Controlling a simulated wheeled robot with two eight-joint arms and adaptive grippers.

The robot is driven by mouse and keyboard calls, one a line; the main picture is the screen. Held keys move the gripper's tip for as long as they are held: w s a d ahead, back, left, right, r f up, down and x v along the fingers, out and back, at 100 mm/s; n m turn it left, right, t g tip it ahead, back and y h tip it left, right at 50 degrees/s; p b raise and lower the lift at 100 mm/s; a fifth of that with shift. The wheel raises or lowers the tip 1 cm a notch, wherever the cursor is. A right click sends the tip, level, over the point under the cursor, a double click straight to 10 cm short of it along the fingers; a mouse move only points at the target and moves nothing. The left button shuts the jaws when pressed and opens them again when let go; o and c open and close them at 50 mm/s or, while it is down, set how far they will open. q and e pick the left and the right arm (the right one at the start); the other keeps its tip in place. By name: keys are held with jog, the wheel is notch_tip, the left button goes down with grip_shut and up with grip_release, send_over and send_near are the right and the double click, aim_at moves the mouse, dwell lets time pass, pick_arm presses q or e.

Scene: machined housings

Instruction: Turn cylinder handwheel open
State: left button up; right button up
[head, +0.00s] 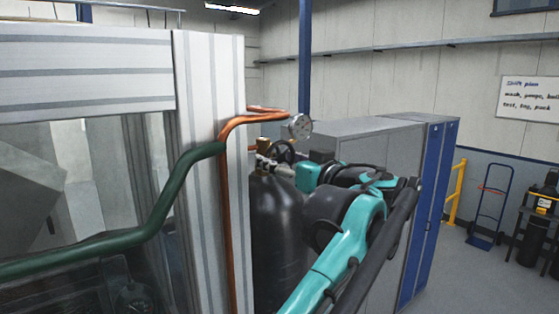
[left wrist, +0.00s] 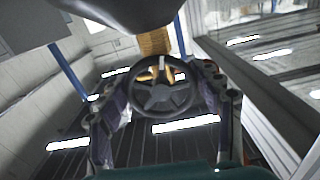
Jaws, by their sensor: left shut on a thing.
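A dark gas cylinder (head: 278,225) stands upright beside the white-framed enclosure. Its small dark handwheel (head: 283,151) is on the valve at the top, by a brass fitting. In the left wrist view the spoked handwheel (left wrist: 164,97) sits between my two fingers, with the brass valve body (left wrist: 154,42) behind it. My left gripper (head: 286,165) reaches in from the right side of the cylinder and is shut on the handwheel, a finger on either side of its rim. The exact finger contact is hard to see. My right gripper is in neither view.
A round pressure gauge (head: 300,127) and a copper pipe (head: 227,200) are close to the valve. A green hose (head: 150,220) crosses the enclosure front. Grey and blue cabinets (head: 430,200) stand behind my arm. A hand truck (head: 490,205) stands farther right, with open floor before it.

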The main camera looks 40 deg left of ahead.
pick_arm(q)
jog(key=shift+f, duration=0.2)
jog(key=o, duration=1.2)
jog(key=shift+r, duration=0.1)
jog(key=shift+c, duration=0.2)
jog(key=v, duration=1.2)
